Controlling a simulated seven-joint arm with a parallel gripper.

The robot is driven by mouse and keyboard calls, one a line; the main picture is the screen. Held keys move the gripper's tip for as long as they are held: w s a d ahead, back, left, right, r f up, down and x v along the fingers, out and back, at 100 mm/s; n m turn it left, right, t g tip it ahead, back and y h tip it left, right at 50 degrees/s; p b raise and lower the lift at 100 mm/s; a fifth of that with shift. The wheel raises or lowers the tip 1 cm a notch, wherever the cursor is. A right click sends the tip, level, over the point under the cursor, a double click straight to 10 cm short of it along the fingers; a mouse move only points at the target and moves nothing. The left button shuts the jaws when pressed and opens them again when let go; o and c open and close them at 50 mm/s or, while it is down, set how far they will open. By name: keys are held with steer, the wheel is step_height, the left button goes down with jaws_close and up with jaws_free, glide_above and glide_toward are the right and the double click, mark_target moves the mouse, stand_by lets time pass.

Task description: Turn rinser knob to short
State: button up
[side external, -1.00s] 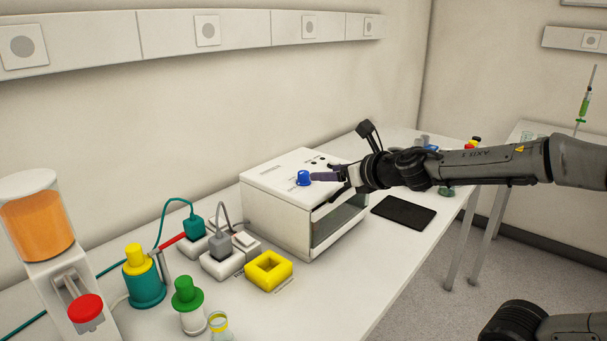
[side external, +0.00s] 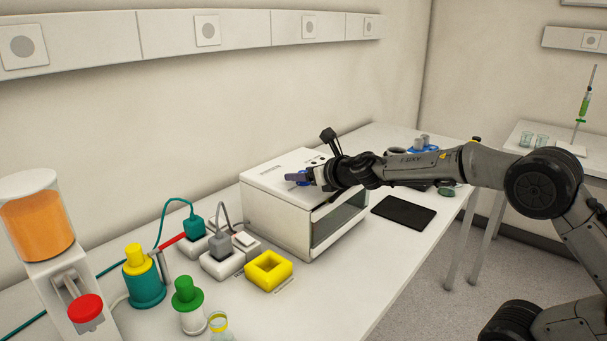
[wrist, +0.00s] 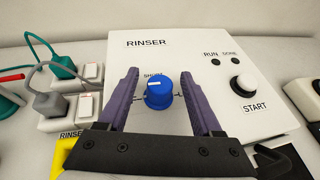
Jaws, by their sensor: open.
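The rinser (side external: 285,205) is a white box on the bench, with its name on the top panel in the wrist view (wrist: 212,65). Its blue knob (wrist: 159,95) stands between my gripper's two purple fingers (wrist: 160,80), with a visible space on each side. The knob's white mark points up, toward the word "SHORT", part of which the knob hides. My gripper is open around the knob. In the side external view my gripper (side external: 300,177) is over the rinser's top and mostly covers the knob.
A white START button (wrist: 243,83) and the RUN and DONE lights are right of the knob. Switched sockets with plugs (wrist: 50,105) stand left of the rinser. A yellow square holder (side external: 268,271) is in front, and a black pad (side external: 403,212) lies to the right.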

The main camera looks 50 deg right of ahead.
steer(key=shift+c, duration=0.3)
jaws_close()
steer(key=shift+m+h, duration=0.4)
steer(key=shift+h, duration=0.1)
steer(key=m+g+h, duration=0.2)
steer(key=m+h, duration=0.1)
steer(key=shift+a+f+m+h, duration=0.1)
steer(key=shift+a+m+h, duration=0.05)
steer(key=shift+m+h, duration=0.15)
steer(key=m+g+h, duration=0.4)
steer(key=m, duration=0.1)
steer(key=shift+g, duration=0.4)
steer(key=m+g+h, duration=0.1)
steer(key=m+g, duration=0.3)
steer(key=g, duration=0.1)
steer(key=shift+m+h, duration=0.4)
steer(key=shift+m+g, duration=1.8)
steer(key=shift+g, duration=0.2)
steer(key=shift+d, duration=0.2)
